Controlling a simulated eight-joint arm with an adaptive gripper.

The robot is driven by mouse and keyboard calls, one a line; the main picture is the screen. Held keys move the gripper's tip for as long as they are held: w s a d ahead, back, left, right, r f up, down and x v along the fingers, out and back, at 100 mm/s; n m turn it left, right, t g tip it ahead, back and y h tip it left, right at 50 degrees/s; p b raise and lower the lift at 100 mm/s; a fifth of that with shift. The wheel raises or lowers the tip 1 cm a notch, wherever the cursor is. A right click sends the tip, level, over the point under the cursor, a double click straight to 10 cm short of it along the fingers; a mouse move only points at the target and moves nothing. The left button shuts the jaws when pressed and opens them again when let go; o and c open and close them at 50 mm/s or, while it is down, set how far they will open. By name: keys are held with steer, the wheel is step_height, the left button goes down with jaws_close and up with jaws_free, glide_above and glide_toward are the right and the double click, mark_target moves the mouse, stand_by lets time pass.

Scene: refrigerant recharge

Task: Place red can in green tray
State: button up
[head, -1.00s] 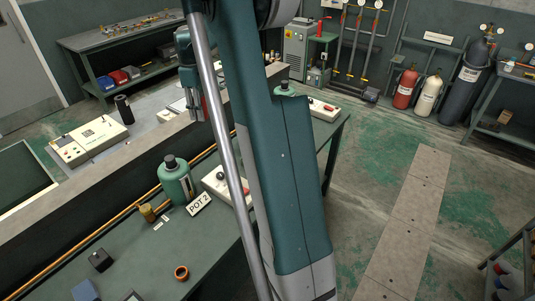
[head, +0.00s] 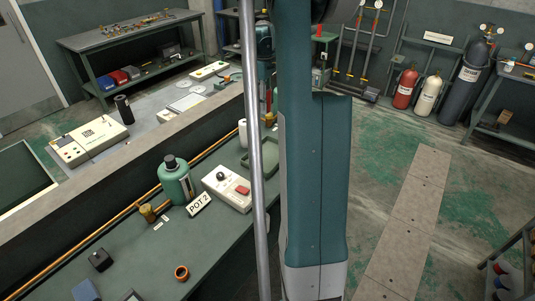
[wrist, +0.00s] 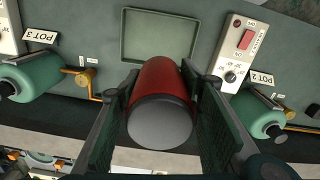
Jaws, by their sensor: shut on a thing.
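The red can (wrist: 162,84) sits between the two finger pads of my gripper (wrist: 160,95) in the wrist view, with its grey end facing the camera. My gripper is shut on it. The green tray (wrist: 128,40) is a shallow, empty rectangle on the bench beyond the can, whose far end overlaps the tray's near edge in this view. In the head view the tray (head: 247,160) is partly hidden by my arm and its silver rod. The can appears apart from the tray.
A green POT2 canister (head: 174,182) and a white control box (head: 227,188) stand on the bench left of the tray in the head view. A POT3 canister (wrist: 35,76) shows on the wrist view's left. A raised grey ledge (head: 110,160) runs along the bench.

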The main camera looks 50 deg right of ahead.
steer(key=shift+s+d, duration=0.55)
steer(key=shift+s, duration=0.15)
glide_above(267, 157)
step_height(267, 157, down, 17)
steer(key=shift+s+a+f, duration=0.1)
steer(key=shift+f, duration=0.45)
steer(key=shift+f, duration=3.1)
steer(key=shift+f, duration=0.1)
steer(key=shift+f+b, duration=0.4)
steer(key=shift+f, duration=1.35)
steer(key=shift+f, duration=0.2)
